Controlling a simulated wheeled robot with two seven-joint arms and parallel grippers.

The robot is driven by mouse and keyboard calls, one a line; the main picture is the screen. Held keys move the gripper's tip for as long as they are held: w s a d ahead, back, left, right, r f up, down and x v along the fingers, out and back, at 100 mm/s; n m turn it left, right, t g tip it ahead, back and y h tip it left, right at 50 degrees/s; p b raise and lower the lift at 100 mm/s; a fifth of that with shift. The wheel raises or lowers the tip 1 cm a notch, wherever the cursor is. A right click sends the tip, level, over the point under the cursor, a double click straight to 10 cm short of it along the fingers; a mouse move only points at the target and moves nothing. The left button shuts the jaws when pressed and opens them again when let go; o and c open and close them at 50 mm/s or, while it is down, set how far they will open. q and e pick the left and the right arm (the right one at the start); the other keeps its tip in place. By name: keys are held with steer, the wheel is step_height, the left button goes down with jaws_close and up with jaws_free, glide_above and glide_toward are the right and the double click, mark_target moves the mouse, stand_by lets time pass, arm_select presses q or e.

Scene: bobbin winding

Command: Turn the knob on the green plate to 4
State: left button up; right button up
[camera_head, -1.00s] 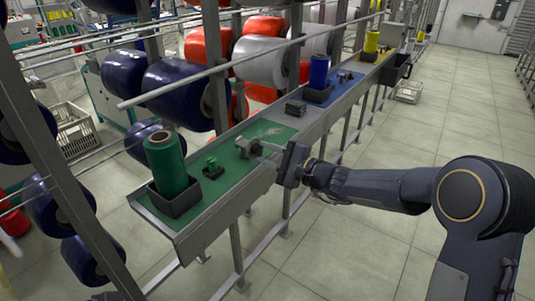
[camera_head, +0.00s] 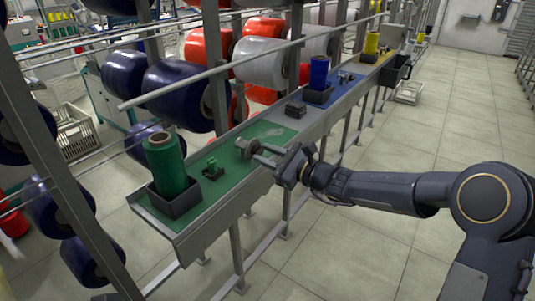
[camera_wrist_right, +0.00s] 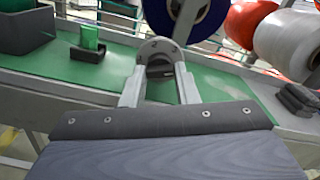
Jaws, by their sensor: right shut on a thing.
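The green plate (camera_head: 225,182) covers the near section of the long metal bench. A grey round knob (camera_head: 245,147) stands on it, and it also shows in the right wrist view (camera_wrist_right: 160,52). Its markings are too small to read. My right gripper (camera_head: 259,151) reaches in from the right with its two pale fingers on either side of the knob, shut on it. In the wrist view the fingers (camera_wrist_right: 160,76) run up to the knob and hide its lower sides. My left gripper is in neither view.
A green spool (camera_head: 168,163) in a dark holder (camera_head: 175,203) and a small green-topped block (camera_head: 212,170) stand left of the knob. A dark block (camera_head: 296,108) and blue spool (camera_head: 319,72) are farther along. A rail (camera_head: 230,66) and large reels hang behind.

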steer(key=shift+m+p, duration=0.7)
steer(key=shift+m, duration=1.3)
steer(key=o, duration=1)
steer(key=v, duration=0.8)
steer(key=shift+b, duration=0.3)
